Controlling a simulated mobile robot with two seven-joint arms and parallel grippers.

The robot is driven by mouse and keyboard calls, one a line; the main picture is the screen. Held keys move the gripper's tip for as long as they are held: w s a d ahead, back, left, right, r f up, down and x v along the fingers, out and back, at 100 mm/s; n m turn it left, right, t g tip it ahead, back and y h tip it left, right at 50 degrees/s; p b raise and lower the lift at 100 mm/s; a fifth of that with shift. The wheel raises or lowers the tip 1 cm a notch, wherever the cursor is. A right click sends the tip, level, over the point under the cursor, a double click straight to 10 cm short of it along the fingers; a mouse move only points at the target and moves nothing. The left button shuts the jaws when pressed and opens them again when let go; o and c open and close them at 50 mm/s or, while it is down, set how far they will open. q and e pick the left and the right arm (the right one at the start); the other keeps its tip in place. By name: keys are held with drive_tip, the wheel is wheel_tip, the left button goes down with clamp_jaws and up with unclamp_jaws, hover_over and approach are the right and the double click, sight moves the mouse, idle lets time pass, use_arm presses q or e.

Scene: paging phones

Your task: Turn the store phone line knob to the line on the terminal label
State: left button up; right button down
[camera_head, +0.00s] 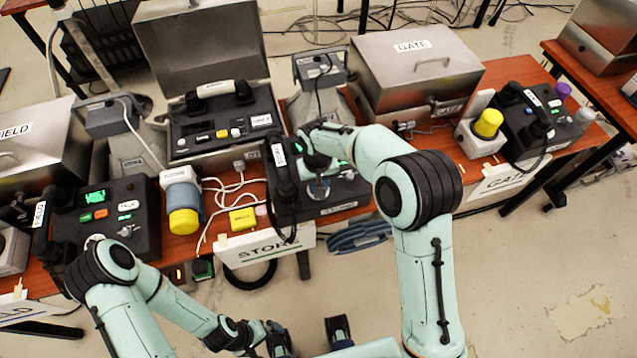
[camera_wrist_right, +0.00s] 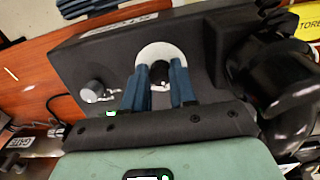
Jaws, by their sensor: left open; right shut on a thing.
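The black store phone (camera_head: 340,190) sits at the table's front edge behind the STORE sign (camera_head: 268,246), its handset (camera_head: 283,178) on its left side. In the right wrist view, a black knob (camera_wrist_right: 159,72) stands on a white round dial (camera_wrist_right: 160,52) on the phone. My right gripper (camera_wrist_right: 161,84) has its blue fingers shut around this knob; in the head view the hand (camera_head: 322,160) covers much of the phone top. The dial marks are too small to read. My left gripper (camera_head: 308,338) is open and empty, low in front of the table.
An open metal case (camera_head: 200,50) holds another phone with a small unreadable label (camera_head: 261,121). A yellow box (camera_head: 243,218) and white cables lie left of the store phone. The GATE phone (camera_head: 525,120) stands right.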

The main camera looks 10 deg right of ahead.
drive_tip(key=m, duration=0.5)
drive_tip(key=shift+r+m+y, duration=0.1)
drive_tip(key=shift+m+y, duration=0.2)
drive_tip(key=shift+y, duration=0.1)
drive_tip(key=m, duration=0.4)
drive_tip(key=shift+w+d+m, duration=0.1)
drive_tip(key=shift+m, duration=0.3)
drive_tip(key=shift+y, duration=0.3)
drive_tip(key=c, duration=0.9)
unclamp_jaws()
wheel_tip(320, 180, up, 13)
drive_tip(key=d+p, duration=0.1)
drive_tip(key=shift+s+d+p, duration=0.15)
drive_tip(key=shift+s+p, duration=0.2)
drive_tip(key=shift+s, duration=0.05)
